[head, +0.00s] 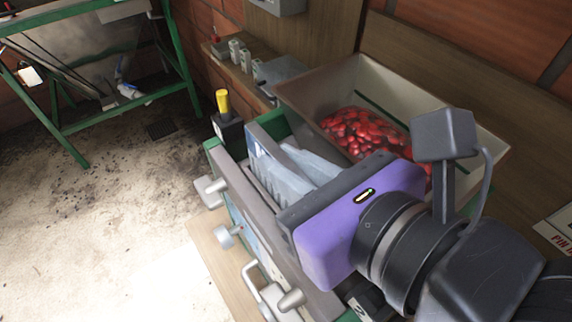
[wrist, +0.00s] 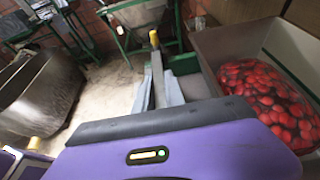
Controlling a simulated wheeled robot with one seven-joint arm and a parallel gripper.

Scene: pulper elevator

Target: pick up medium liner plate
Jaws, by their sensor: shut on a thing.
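My gripper (head: 335,215), with its purple body and dark front edge, is over the near end of a grey and green machine (head: 247,155). Its fingers are hidden behind its own body. Pale blue-grey liner plates (head: 312,163) stand in the machine's open top, right in front of the gripper. A plate also shows beyond the dark edge in the wrist view (wrist: 174,90). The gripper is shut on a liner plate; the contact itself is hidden. I cannot tell from these views which plate size it is.
A pale hopper (head: 300,100) of red coffee cherries (head: 362,130) stands close on the right. A yellow-topped knob (head: 223,103) rises at the machine's far end. Metal handles (head: 212,190) stick out on its left. A green-framed stand (head: 75,140) is at the back left; floor between is open.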

